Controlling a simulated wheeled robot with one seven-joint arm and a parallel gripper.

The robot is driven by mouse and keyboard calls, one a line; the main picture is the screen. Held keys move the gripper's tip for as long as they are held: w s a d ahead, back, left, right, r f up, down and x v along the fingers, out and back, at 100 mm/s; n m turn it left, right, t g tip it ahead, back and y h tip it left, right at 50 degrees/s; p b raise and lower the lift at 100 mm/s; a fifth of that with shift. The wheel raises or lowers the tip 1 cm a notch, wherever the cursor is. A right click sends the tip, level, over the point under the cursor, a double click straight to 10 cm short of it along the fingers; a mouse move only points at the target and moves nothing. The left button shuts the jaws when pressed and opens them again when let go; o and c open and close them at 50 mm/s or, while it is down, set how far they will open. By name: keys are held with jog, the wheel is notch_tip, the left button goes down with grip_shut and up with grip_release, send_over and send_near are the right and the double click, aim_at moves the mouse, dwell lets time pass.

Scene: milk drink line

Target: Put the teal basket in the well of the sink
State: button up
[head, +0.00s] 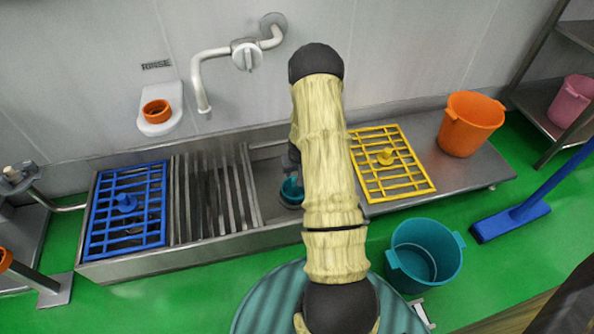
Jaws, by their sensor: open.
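A small round teal basket (292,190) sits low in the open part of the sink (262,180), between the slatted rack and my arm. My gripper (290,173) is right above it, pointing down, and is open. The fingertips are small and dark here, and I cannot tell whether they touch the basket. My arm hides the right side of the sink well and part of the basket.
A blue grid (127,212) and grey slats (210,200) cover the sink's left part. A yellow grid (385,170) and orange bucket (468,125) stand on the right counter. A teal bucket (440,238) stands on the floor.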

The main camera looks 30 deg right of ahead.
jog(key=s+a+r+n, duration=0.1)
jog(key=s+a+r, duration=0.1)
jog(key=a+r, duration=0.45)
jog(key=s+a+r+n, duration=0.15)
jog(key=a+r, duration=0.25)
jog(key=r, duration=0.6)
jog(key=s+a+r+n+y, duration=0.1)
jog(key=s+a+r, duration=1)
jog(key=s, duration=0.3)
jog(key=shift+s+a, duration=0.2)
